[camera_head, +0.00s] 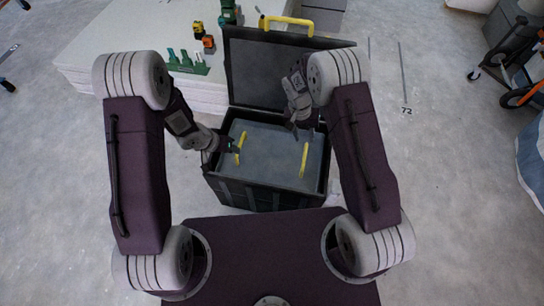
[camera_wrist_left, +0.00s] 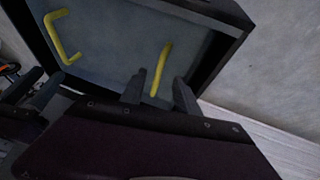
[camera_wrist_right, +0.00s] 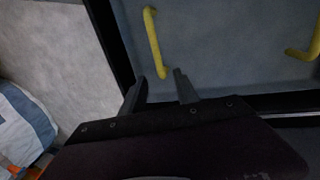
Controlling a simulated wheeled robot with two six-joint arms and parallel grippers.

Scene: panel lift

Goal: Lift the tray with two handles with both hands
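A grey tray (camera_head: 272,153) with two yellow handles sits inside an open black case. The left handle (camera_head: 240,148) and the right handle (camera_head: 304,160) stand up from its surface. My left gripper (camera_head: 232,148) is at the left handle; in the left wrist view its fingers (camera_wrist_left: 158,88) are apart, with that handle (camera_wrist_left: 160,68) showing between and beyond them. My right gripper (camera_head: 295,130) is above the tray's far right part, short of the right handle. In the right wrist view its fingers (camera_wrist_right: 160,80) are apart, and the handle (camera_wrist_right: 154,42) lies just beyond them, ungripped.
The case's raised lid (camera_head: 268,75) stands behind the tray, with a yellow handle on top. A white slab stack (camera_head: 130,40) with tools on it is at the back left. Open concrete floor (camera_head: 440,150) lies to the right; a cart with orange wheels stands at far right.

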